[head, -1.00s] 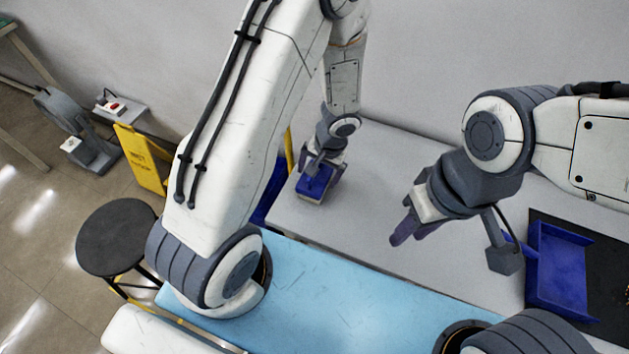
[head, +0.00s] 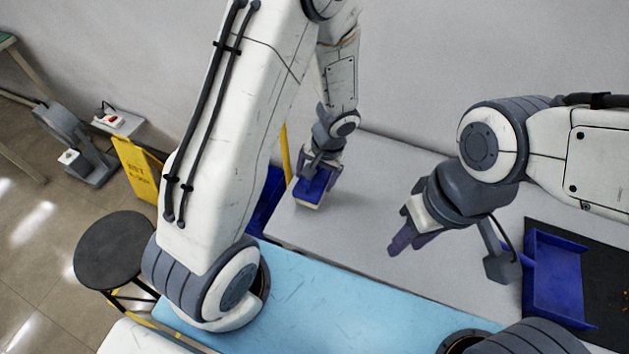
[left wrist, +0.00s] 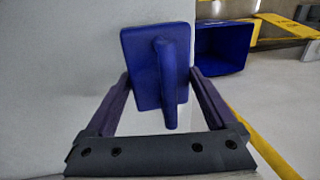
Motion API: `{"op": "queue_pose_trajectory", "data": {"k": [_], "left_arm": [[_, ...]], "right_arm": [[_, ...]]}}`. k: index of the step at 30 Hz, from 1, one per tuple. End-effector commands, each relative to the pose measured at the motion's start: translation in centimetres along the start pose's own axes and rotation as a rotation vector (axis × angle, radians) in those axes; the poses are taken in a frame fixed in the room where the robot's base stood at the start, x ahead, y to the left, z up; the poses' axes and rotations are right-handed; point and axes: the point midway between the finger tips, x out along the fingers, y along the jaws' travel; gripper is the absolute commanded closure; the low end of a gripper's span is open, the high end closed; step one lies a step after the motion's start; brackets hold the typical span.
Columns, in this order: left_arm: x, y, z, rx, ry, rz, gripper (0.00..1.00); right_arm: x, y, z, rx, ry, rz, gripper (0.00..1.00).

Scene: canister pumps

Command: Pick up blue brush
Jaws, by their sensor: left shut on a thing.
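The blue brush (head: 312,188) has a flat blue back and pale bristles below, and is at the far left end of the grey table in the head view. In the left wrist view the brush (left wrist: 143,72) shows its blue back and a raised handle, between the two dark fingers. My left gripper (head: 318,180) is shut on the brush, which looks slightly raised, though the gap to the table is hard to judge. My right gripper (head: 400,240) hangs empty over the middle of the table; its fingers overlap from this angle, so its opening is unclear.
A blue tray (head: 552,280) sits on a black mat (head: 608,290) at the right. A blue bin (head: 266,205) stands beyond the table's left end, partly hidden by my left arm. A black stool (head: 117,248) and a yellow sign (head: 138,170) stand on the floor at left.

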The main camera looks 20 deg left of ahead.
Motion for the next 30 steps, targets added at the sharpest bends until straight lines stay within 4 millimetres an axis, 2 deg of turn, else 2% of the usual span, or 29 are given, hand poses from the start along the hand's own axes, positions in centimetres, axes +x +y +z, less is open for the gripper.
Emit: {"op": "queue_pose_trajectory", "data": {"k": [1,9,15,21,29,30], "left_arm": [[-1.1,0.8,0.1,0.005,0.006,0.001,0.70],[-5.7,5.9,1.9,0.007,0.007,0.003,0.70],[-8.1,8.5,2.8,0.004,0.004,0.002,0.70],[-9.2,9.5,3.3,0.001,0.001,0.001,0.70],[-9.3,9.6,3.3,0.000,0.000,0.000,0.70],[-9.3,9.6,3.3,0.000,0.000,0.000,0.17]], "right_arm": [[-0.1,0.0,0.0,0.000,0.000,0.000,0.65],[0.5,0.0,0.0,0.000,0.000,0.000,0.65],[0.8,0.1,0.1,0.000,0.000,0.000,0.65],[0.9,0.1,0.1,0.000,0.000,0.000,0.65],[0.9,0.1,0.1,0.000,0.000,0.000,0.65],[0.9,0.1,0.1,0.000,0.000,0.000,0.65]]}}
